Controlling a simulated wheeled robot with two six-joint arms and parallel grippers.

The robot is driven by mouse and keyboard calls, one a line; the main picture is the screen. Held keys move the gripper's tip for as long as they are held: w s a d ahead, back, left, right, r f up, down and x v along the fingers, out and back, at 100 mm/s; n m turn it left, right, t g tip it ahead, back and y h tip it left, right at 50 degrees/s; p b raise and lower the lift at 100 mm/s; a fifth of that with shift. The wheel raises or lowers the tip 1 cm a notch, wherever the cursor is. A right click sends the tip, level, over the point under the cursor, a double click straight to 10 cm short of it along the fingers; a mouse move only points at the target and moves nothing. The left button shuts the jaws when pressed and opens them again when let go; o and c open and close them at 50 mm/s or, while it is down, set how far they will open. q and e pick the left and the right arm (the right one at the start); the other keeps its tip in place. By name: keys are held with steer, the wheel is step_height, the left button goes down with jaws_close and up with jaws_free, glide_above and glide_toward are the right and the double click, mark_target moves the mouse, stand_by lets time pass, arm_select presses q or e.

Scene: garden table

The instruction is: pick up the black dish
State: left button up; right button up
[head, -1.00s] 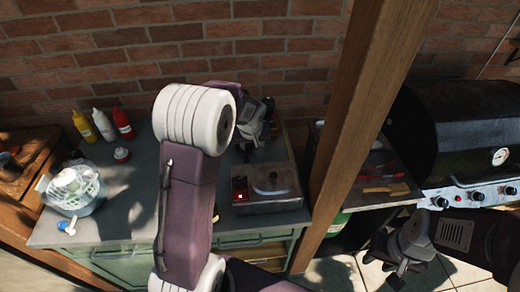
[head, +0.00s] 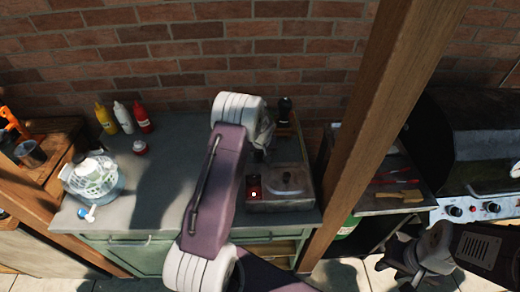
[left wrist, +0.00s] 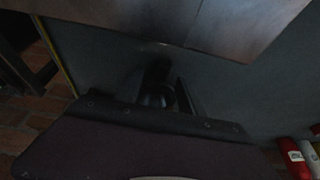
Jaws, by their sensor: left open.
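I cannot clearly make out the black dish in the head view; my left arm covers part of the counter. My right gripper (head: 396,268) looks open and empty, off the counter at the lower right.
The metal appliance (head: 290,206) with a lid stands beside my left gripper. A black mill (head: 285,110) is behind it. A wooden post (head: 365,130) is right.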

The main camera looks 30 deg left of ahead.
arm_select(q)
steer(key=shift+x, duration=0.85)
steer(key=shift+s+r, duration=0.1)
steer(key=shift+r, duration=0.1)
jaws_close()
steer(key=shift+a, duration=0.1)
steer(key=shift+a+r+b, duration=0.1)
steer(key=shift+r+b, duration=0.05)
steer(key=shift+b, duration=0.15)
step_height(320, 180, up, 6)
steer(key=shift+r+b, duration=0.25)
steer(key=shift+b, duration=0.2)
steer(key=s+a+b, duration=0.1)
steer(key=s+a, duration=0.4)
steer(key=a, duration=0.3)
steer(key=s+a+b, duration=0.2)
steer(key=s+a, duration=0.3)
steer(key=a, duration=0.3)
steer(key=shift+s+a+b, duration=0.2)
steer(key=shift+a+b, duration=0.1)
steer(key=shift+a, duration=0.1)
